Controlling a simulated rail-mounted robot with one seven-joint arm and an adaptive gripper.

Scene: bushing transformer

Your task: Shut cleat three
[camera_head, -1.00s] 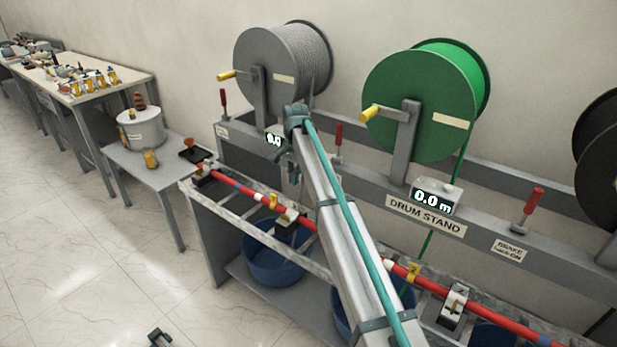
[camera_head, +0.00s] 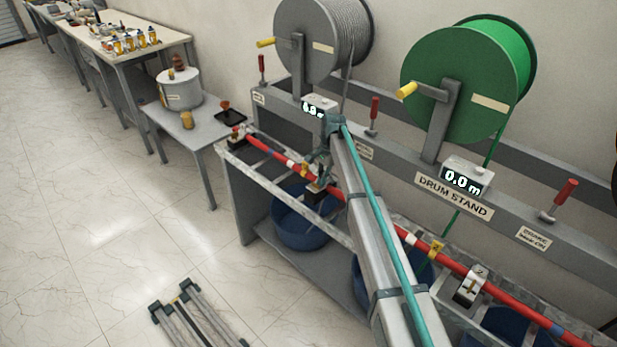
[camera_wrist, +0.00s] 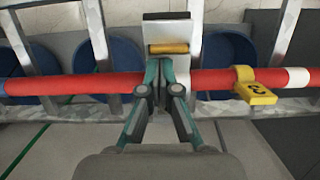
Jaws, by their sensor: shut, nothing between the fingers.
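A red cable (camera_head: 277,150) runs along a metal rack, through several small cleats. My gripper (camera_wrist: 161,94) is shut and empty, its fingertips at the red cable and in front of a pale metal cleat (camera_wrist: 182,30) with a yellow bar and a black block. Whether the fingertips touch the cleat is unclear. In the head view my gripper (camera_head: 318,182) is low at this cleat, which is partly hidden by the arm. A yellow tag (camera_wrist: 256,90) hangs on the cable just right of it; its number is hard to read. Another cleat marked 2 (camera_head: 470,286) sits further right.
Blue tubs (camera_head: 298,222) stand under the rack. Behind it is the drum stand (camera_head: 455,195) with red brake levers, a grey drum (camera_head: 305,40) and a green drum (camera_head: 455,85). A small table (camera_head: 195,125) with a pot stands left. The floor at left is mostly clear.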

